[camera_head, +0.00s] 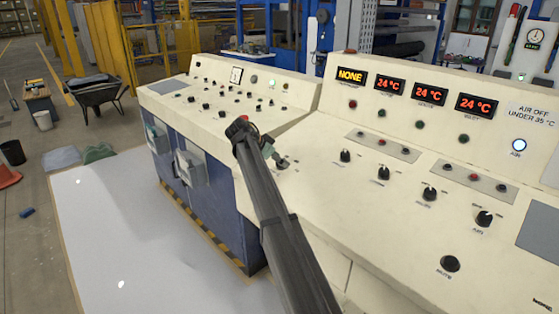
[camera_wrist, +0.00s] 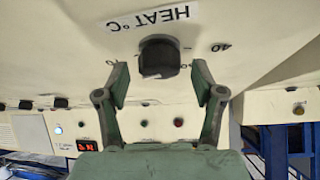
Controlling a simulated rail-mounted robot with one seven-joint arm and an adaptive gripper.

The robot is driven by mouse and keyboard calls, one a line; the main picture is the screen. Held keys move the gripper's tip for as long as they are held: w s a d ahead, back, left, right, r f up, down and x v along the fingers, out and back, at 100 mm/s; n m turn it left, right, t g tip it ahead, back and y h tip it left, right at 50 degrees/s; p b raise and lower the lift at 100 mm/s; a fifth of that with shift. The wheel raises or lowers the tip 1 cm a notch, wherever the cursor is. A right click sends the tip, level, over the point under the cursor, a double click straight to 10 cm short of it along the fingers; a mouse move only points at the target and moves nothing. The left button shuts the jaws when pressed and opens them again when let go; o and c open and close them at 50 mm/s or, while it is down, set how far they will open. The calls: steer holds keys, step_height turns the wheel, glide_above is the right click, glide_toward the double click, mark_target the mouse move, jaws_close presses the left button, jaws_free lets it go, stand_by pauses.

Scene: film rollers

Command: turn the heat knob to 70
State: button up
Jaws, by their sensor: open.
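The heat knob (camera_wrist: 158,57) is a black round knob on the cream panel, next to a "HEAT °C" label (camera_wrist: 152,17) in the wrist view. In the head view my gripper (camera_head: 270,153) is at the console's left part, beside a dark knob (camera_head: 283,163) that seems to be the heat knob.
A lower console wing (camera_head: 215,97) with small knobs lies to the left.

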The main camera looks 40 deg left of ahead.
steer(key=v, duration=1.2)
